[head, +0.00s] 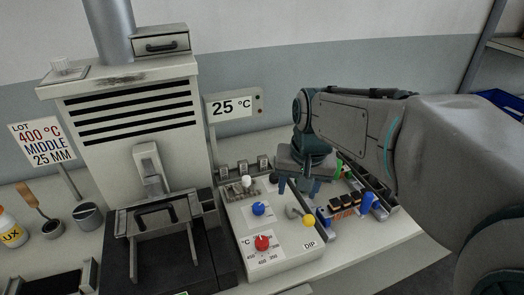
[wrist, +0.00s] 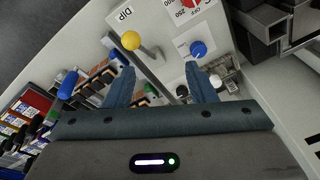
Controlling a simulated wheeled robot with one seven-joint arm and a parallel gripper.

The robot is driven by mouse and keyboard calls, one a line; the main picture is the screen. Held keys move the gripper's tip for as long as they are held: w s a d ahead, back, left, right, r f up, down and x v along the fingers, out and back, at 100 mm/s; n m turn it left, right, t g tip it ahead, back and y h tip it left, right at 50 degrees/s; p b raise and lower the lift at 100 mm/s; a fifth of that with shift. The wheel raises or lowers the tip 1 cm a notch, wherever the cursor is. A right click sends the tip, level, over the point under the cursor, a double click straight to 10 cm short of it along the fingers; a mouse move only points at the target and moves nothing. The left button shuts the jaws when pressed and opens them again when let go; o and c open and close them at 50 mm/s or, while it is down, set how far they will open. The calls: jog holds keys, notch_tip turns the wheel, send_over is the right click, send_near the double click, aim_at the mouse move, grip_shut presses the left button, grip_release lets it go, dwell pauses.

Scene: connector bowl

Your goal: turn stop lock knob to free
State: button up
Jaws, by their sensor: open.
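A control box (head: 278,268) stands on the bench in the head view. It carries a red knob (head: 262,243) on a °C dial, a blue knob (head: 258,208) on a white plate, and a yellow ball lever (head: 309,220) near the DIP label. No label naming a stop lock knob is readable, so I cannot tell which control it is. My gripper (head: 300,187) is over the box's back right part, apart from the blue knob. In the wrist view my gripper (wrist: 159,68) is open and empty; the blue knob (wrist: 198,48) shows near its right fingertip and the yellow ball (wrist: 131,40) near the left.
A white-topped lever (head: 246,181) stands behind the blue knob. A rack of coloured parts (head: 345,209) lies right of the box. A tall vented unit (head: 135,115) and a dark fixture (head: 160,255) stand left. A 25 °C sign (head: 232,107) rises behind.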

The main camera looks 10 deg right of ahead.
jog(key=w+m+g, duration=0.1)
jog(key=w+m, duration=0.3)
jog(key=w, duration=0.7)
jog(key=m+g, duration=0.1)
jog(key=m, duration=0.2)
send_over(274, 178)
jog(key=w, duration=0.1)
notch_tip(274, 178, down, 3)
notch_tip(274, 178, down, 13)
jog(key=shift+d+r, duration=0.15)
jog(key=shift+r, duration=0.05)
jog(key=c, duration=1)
